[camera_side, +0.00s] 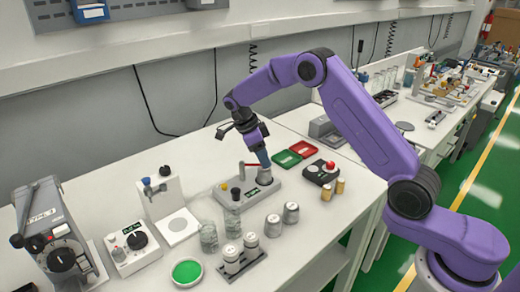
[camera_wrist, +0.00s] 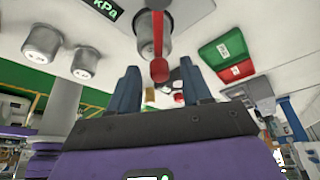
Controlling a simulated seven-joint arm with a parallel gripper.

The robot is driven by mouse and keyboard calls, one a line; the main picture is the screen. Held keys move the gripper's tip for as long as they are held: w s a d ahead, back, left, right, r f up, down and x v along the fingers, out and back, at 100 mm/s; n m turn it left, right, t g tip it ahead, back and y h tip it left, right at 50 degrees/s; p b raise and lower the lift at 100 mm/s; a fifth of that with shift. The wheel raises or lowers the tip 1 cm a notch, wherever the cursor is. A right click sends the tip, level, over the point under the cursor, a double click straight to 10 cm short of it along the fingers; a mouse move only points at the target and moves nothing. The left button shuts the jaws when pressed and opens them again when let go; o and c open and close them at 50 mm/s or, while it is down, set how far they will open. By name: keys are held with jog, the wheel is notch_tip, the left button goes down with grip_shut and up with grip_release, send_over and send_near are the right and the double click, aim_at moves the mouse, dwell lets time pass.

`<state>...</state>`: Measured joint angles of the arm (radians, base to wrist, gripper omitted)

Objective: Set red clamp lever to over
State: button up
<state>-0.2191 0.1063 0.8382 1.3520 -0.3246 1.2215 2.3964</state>
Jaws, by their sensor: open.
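The red clamp lever (camera_wrist: 158,40) is a red bar with a round end. In the wrist view it hangs down from the top across a metal cylinder (camera_wrist: 151,42), and its round end shows between my fingertips. In the side view the lever (camera_side: 242,171) shows small, beside the cylinder (camera_side: 264,176), on a light grey base (camera_side: 255,195). My gripper (camera_wrist: 161,76) is open, with a blue finger on each side of the lever's end. In the side view my gripper (camera_side: 264,160) is just above the cylinder and partly hides the lever. I cannot tell whether it touches.
Green and red trays (camera_side: 287,158) and a dark block with a red knob (camera_side: 321,172) stand to the right. Metal canisters (camera_side: 291,213) and glass beakers (camera_side: 208,236) stand in front. A dial box (camera_side: 132,248) is at left.

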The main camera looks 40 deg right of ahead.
jog(key=v, duration=1.7)
jog(key=shift+r, duration=0.15)
jog(key=s+a+n+t+y, duration=0.1)
jog(key=s+a+n, duration=0.3)
jog(key=s+n, duration=0.5)
jog(key=s+a+n+t+y, duration=0.1)
jog(key=s+a+n, duration=0.3)
jog(key=s+n, duration=0.5)
jog(key=s+d+f+n, duration=0.2)
jog(key=s+d+n, duration=0.1)
jog(key=s+n, duration=0.3)
jog(key=s+d+f+n+y, duration=0.1)
jog(key=s+d+f+n, duration=0.1)
jog(key=s+n, duration=0.4)
jog(key=s+d+f+n+y, duration=0.1)
jog(key=s+d+n, duration=0.4)
jog(key=s, duration=0.7)
jog(key=shift+s+f+n+t, duration=0.3)
jog(key=shift+s+f+n, duration=0.1)
jog(key=shift+f+n, duration=0.55)
